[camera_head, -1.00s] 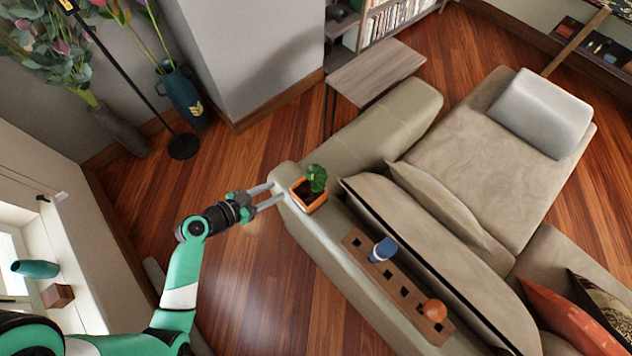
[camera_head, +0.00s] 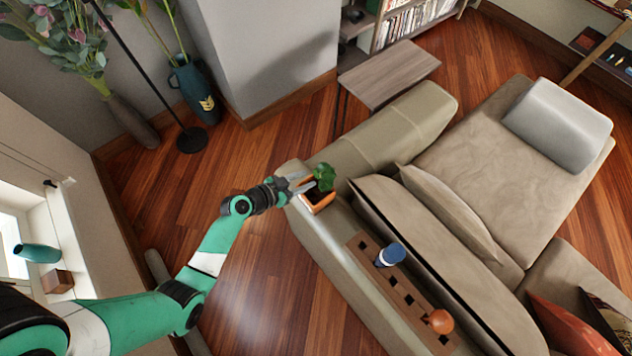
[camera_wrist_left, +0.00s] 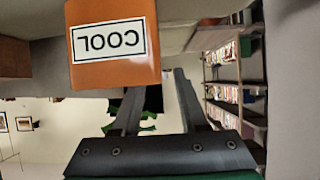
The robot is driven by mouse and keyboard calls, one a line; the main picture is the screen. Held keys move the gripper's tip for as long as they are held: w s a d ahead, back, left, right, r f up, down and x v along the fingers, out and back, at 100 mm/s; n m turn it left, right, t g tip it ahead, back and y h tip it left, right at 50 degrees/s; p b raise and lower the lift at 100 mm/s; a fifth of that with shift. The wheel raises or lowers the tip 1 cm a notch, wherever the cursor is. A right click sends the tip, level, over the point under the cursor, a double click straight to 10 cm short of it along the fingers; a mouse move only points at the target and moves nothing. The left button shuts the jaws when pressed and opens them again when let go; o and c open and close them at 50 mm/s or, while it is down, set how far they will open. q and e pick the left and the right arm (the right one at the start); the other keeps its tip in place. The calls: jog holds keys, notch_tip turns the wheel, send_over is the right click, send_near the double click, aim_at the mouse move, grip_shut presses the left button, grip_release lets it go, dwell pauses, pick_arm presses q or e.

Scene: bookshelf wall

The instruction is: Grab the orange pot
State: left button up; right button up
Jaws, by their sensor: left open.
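In the left wrist view the orange pot (camera_wrist_left: 113,60) shows close up with an upside-down "COOL" label. My right gripper is not in view.
A brown wooden tray (camera_head: 366,247) along the sofa's back (camera_head: 335,256) holds a blue cup (camera_head: 390,255) and an orange-brown ball (camera_head: 440,321). A small wooden table (camera_head: 390,73) stands behind. A floor lamp base (camera_head: 192,140) stands at the left. The wooden floor before the sofa is clear.

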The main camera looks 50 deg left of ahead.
pick_arm(q)
grip_shut()
jog(key=shift+r, duration=0.1)
dwell(1.2)
